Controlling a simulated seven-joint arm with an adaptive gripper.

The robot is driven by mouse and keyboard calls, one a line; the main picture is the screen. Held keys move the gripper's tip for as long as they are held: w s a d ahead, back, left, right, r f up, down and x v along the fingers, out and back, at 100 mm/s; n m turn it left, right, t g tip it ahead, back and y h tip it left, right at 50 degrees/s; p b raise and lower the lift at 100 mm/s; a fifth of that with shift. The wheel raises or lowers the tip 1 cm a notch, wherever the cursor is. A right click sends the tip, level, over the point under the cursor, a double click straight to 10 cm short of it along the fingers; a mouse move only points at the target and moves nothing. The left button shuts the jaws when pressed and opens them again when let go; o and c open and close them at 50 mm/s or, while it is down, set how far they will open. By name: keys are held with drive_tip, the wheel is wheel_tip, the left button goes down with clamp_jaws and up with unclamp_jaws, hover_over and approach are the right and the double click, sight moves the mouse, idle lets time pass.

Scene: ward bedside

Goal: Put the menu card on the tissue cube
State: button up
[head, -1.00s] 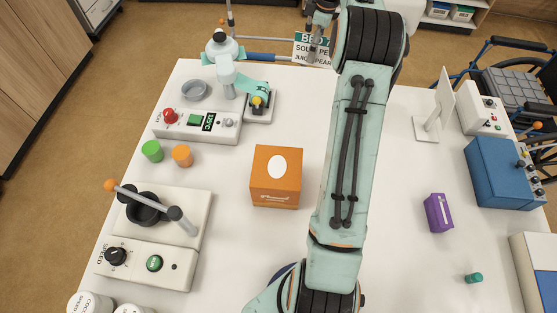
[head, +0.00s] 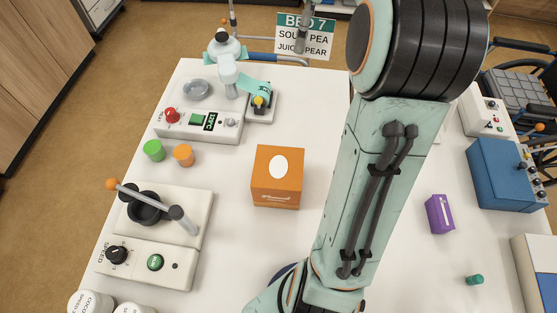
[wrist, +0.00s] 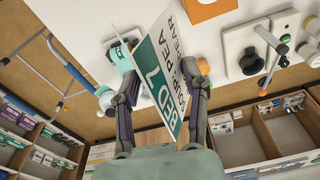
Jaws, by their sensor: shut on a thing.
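The menu card (head: 290,46), white with a green band reading BED 7, is held in the air past the back edge of the table in the head view. In the wrist view the card (wrist: 160,62) stands tilted between the two fingers of my gripper (wrist: 165,74), which is shut on it. The tissue cube (head: 276,189) is an orange box with a white oval on top, standing mid-table, nearer the camera than the card. Part of the orange cube (wrist: 205,10) shows at the top of the wrist view. Nothing lies on its top.
Left of the cube stand green (head: 153,150) and orange (head: 183,155) cylinders and a lever device (head: 190,258). Behind them is a device with a red button (head: 172,116). A purple box (head: 440,213) and blue box (head: 500,172) stand right. My arm covers the table right of the cube.

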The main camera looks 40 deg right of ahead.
drive_tip(key=s+a+f+n, duration=0.1)
drive_tip(key=s+a+f, duration=0.1)
drive_tip(key=s+a, duration=0.65)
drive_tip(key=s+a+f, duration=0.3)
drive_tip(key=s+a, duration=0.5)
drive_tip(key=s, duration=0.2)
approach(276, 166)
drive_tip(key=s+a+r, duration=0.2)
drive_tip(key=s, duration=0.1)
drive_tip(key=shift+s+a, duration=0.15)
drive_tip(key=shift+a, duration=0.1)
drive_tip(key=w+f, duration=0.1)
drive_tip(key=w+d+f, duration=0.1)
drive_tip(key=f, duration=0.1)
drive_tip(key=w+d+f, duration=0.1)
drive_tip(key=w+f, duration=0.1)
drive_tip(key=shift+f, duration=1.85)
drive_tip(key=shift+f, duration=0.1)
drive_tip(key=o, duration=1)
